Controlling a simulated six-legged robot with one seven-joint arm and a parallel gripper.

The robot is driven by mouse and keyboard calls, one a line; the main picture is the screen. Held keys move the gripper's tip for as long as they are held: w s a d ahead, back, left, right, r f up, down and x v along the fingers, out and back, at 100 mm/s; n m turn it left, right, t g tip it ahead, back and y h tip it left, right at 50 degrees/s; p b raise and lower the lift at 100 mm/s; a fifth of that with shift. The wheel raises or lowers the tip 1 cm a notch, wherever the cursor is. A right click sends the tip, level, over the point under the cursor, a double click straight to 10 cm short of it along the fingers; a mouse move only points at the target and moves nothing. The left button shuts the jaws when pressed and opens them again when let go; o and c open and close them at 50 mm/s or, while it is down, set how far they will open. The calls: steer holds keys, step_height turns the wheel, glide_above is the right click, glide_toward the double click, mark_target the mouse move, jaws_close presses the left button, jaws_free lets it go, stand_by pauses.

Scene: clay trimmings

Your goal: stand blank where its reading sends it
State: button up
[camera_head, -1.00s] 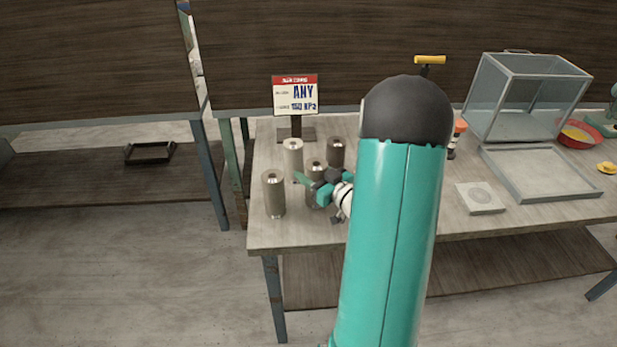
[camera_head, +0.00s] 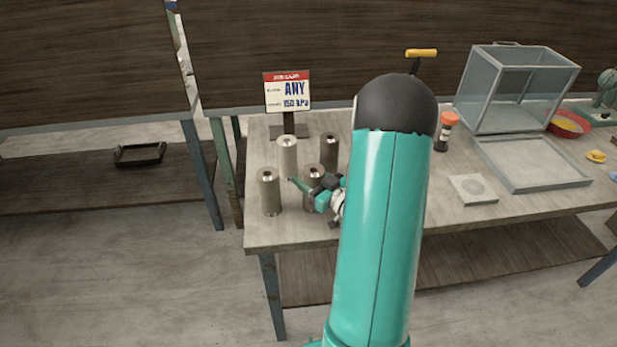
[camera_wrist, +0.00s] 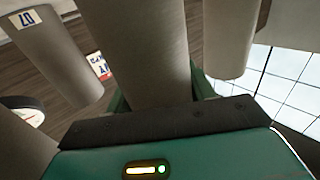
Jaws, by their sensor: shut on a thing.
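Several grey metal cylinders with a dark hole in the top stand in a group at the left end of the table. The back left one (camera_head: 287,153), the back right one (camera_head: 330,150) and the front left one (camera_head: 269,192) are free of my gripper. My gripper (camera_head: 310,188) is shut on the front right cylinder (camera_head: 314,174), upright between the fingers. In the wrist view this held cylinder (camera_wrist: 140,50) fills the middle; I cannot tell if it is off the table. A neighbour at left (camera_wrist: 55,55) bears a label, hard to read. A sign (camera_head: 287,92) behind reads "ANY" and "150 hPa".
A glass box (camera_head: 520,95), a grey tray (camera_head: 530,163), a square plate with a disc (camera_head: 473,189), an orange-capped bottle (camera_head: 446,132) and a red bowl (camera_head: 567,124) are on the right. A round dial (camera_wrist: 22,106) shows in the wrist view. My arm hides the table's middle.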

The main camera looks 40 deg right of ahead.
steer(key=o, duration=1.5)
steer(key=shift+a+f, duration=0.1)
steer(key=shift+f, duration=0.45)
steer(key=shift+o, duration=0.2)
steer(key=shift+w, duration=0.1)
steer(key=shift+w+r, duration=0.1)
steer(key=shift+r, duration=0.1)
steer(key=shift+w+d+r, duration=0.1)
steer(key=shift+d, duration=0.15)
steer(key=s, duration=1.2)
steer(key=shift+s+d+r, duration=0.15)
steer(key=shift+d+r, duration=0.05)
steer(key=shift+r, duration=0.15)
